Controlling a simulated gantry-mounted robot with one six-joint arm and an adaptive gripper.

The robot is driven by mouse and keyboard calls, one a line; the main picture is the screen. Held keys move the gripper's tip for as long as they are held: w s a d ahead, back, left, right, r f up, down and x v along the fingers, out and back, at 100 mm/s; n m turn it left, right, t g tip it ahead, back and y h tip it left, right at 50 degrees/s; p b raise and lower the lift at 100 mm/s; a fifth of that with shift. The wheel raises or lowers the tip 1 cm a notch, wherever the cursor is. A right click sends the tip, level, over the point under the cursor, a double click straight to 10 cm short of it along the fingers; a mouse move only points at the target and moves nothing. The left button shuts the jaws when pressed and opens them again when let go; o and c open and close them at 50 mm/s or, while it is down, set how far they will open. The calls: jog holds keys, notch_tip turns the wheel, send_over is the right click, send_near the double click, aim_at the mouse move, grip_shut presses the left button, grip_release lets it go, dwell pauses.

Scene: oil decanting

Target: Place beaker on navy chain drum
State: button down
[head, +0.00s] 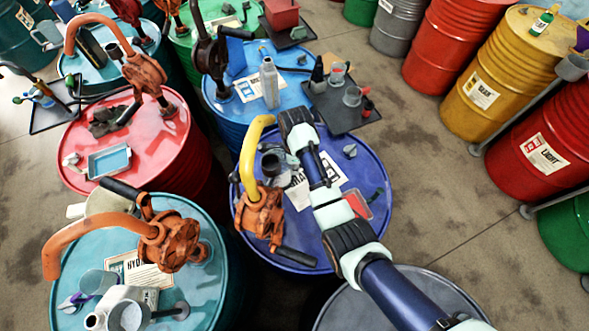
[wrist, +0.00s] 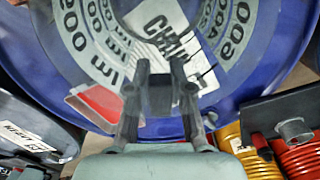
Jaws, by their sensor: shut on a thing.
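The navy drum (head: 372,222) stands in the middle of the head view, with a white label (head: 302,190) on its top; the label also shows in the wrist view (wrist: 160,22). The clear graduated beaker (wrist: 88,22) fills much of the upper wrist view, and the drum top shows through it. My gripper (wrist: 160,92) is shut on the beaker, with a dark piece between its fingers. The beaker is over the drum top; I cannot tell whether it touches. In the head view my arm reaches over the drum and partly hides it.
An orange pump (head: 260,212) with a yellow spout stands at the drum's left. A red tray (head: 355,205) lies on its right side and a small grey item (head: 349,150) near its back. A black shelf (head: 340,112) with cups stands behind. Other drums surround it.

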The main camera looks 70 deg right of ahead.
jog(key=shift+f, duration=1.75)
jog(key=c, duration=1)
grip_release()
jog(key=shift+f, duration=0.15)
jog(key=shift+c, duration=0.2)
notch_tip(320, 180, up, 12)
jog(key=shift+r+p, duration=0.2)
jog(key=shift+p, duration=0.8)
